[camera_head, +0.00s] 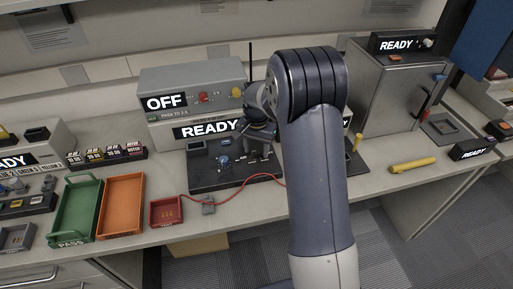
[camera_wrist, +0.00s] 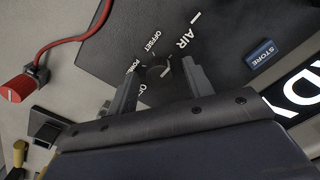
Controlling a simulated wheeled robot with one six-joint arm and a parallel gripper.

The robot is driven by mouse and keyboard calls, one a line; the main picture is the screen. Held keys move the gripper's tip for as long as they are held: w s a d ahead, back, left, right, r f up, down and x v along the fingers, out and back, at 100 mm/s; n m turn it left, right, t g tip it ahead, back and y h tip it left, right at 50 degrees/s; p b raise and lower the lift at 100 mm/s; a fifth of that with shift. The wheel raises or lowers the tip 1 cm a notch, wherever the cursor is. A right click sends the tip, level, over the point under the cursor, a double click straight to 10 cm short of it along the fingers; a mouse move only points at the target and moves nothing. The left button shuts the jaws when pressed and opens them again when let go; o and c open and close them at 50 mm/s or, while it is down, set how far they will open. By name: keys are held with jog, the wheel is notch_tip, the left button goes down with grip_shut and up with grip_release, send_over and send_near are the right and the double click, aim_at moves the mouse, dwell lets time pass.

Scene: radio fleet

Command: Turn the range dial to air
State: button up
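The range dial (camera_wrist: 157,71) is a small dark knob on a dark panel (camera_wrist: 120,35), ringed by white labels. The AIR label (camera_wrist: 185,38) is above and right of it, with OFFSET beside that; other labels are partly hidden by my fingers. A small white mark shows on the knob; I cannot tell surely which label it points to. My gripper (camera_wrist: 161,72) is open, with one finger on each side of the dial and a gap showing around it. In the head view my gripper (camera_head: 258,128) is over the dark bench unit (camera_head: 205,182), and my arm hides part of it.
A blue STORE key (camera_wrist: 261,54) and a lit READY display (camera_wrist: 300,90) are right of the dial. A red plug (camera_wrist: 18,88) with a red cable is at left. Green (camera_head: 75,210) and orange (camera_head: 121,205) trays stand at the bench's left.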

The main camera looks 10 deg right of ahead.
aim_at(257, 151)
notch_tip(257, 151, up, 11)
dwell(0.7)
jog(key=shift+f, duration=0.15)
notch_tip(257, 151, down, 11)
jog(key=shift+r, duration=0.1)
dwell(0.3)
jog(key=shift+n, duration=0.3)
